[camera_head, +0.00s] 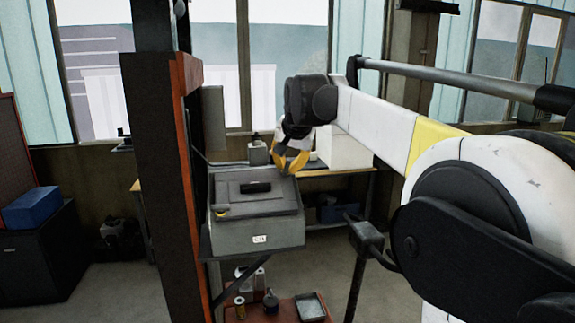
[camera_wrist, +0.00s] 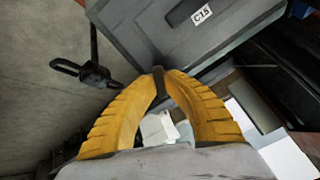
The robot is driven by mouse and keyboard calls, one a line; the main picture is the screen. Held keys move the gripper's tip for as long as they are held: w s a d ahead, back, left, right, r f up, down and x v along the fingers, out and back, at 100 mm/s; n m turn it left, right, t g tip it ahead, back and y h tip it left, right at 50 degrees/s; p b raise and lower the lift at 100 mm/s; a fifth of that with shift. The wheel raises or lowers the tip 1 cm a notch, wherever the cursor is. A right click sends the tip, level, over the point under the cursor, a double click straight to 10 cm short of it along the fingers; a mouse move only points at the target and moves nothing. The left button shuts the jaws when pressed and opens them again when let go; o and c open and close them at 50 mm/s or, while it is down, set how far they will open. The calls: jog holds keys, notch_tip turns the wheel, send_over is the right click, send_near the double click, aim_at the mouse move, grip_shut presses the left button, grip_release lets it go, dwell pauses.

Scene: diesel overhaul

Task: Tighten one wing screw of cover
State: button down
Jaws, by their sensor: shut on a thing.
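The grey box (camera_head: 235,236) has a grey cover (camera_head: 232,199) with a black handle (camera_head: 256,187) on top. A small yellow wing screw (camera_head: 221,211) shows at the cover's near left edge. My gripper (camera_head: 291,168) is at the far right side of the cover, pointing down. In the wrist view its yellow fingers (camera_wrist: 158,74) come together at the cover's edge, shut on a small dark piece, apparently a wing screw (camera_wrist: 158,71). The fingers hide most of it.
A brown upright post (camera_head: 191,180) stands close to the box's left side. A workbench (camera_head: 340,171) with a white box (camera_head: 343,149) is behind. A red shelf (camera_head: 280,310) with cans and a tray is below. A black bracket (camera_head: 366,236) stands at right.

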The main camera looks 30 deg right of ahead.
jog(key=shift+f+m, duration=0.1)
jog(key=shift+m, duration=0.3)
jog(key=m, duration=0.4)
jog(key=shift+m, duration=0.3)
jog(key=c, duration=1.3)
grip_release()
